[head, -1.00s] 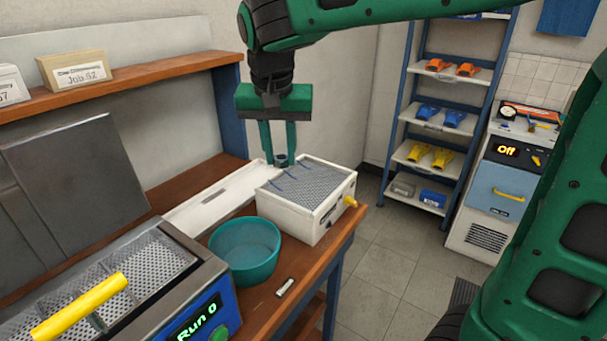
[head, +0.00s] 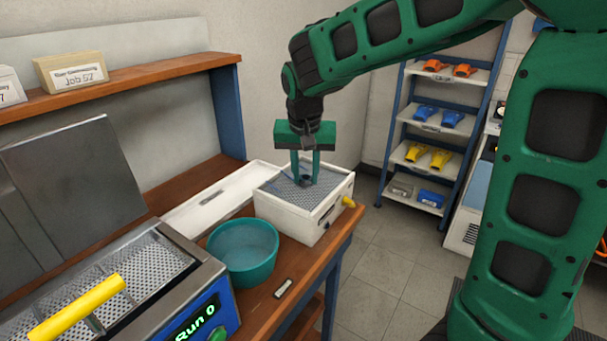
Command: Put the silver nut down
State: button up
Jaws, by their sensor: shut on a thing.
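My gripper (head: 305,180) points straight down over the perforated grey top (head: 283,187) of a white box (head: 287,217) on the bench. Its green fingers are shut on a small dark ring-shaped piece, the nut (head: 305,181). Its silver colour does not show at this size. The nut is at or just above the perforated top; I cannot tell whether it touches. The fingers partly hide it.
A teal bowl (head: 243,262) stands in front of the box. A white tray or lid (head: 205,205) lies behind it. A machine with a yellow handle (head: 77,307) is at the lower left. A shelf rack (head: 440,130) stands at the back right.

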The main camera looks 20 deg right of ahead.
jog(key=o, duration=1.1)
jog(key=shift+f, duration=0.15)
jog(key=v, duration=1.2)
jog(key=s+d+f+m+g, duration=0.1)
jog(key=s+d+f, duration=0.2)
jog(key=s+d, duration=0.45)
jog(key=s+d+f+g, duration=0.1)
jog(key=s+d+f, duration=0.3)
jog(key=s+d, duration=0.3)
jog(key=shift+m+g+y, duration=0.3)
jog(key=shift+g+y, duration=0.1)
jog(key=shift+y, duration=0.3)
jog(key=s+d+f, duration=0.1)
jog(key=s+f, duration=0.1)
jog(key=s, duration=0.2)
jog(key=s+d+f, duration=0.2)
jog(key=s+f, duration=0.1)
jog(key=s, duration=0.2)
jog(key=s+d+f, duration=0.1)
jog(key=s+f, duration=0.1)
jog(key=s, duration=0.2)
jog(key=shift+s+d+f, duration=0.2)
jog(key=shift+s+f, duration=0.15)
jog(key=shift+s, duration=0.05)
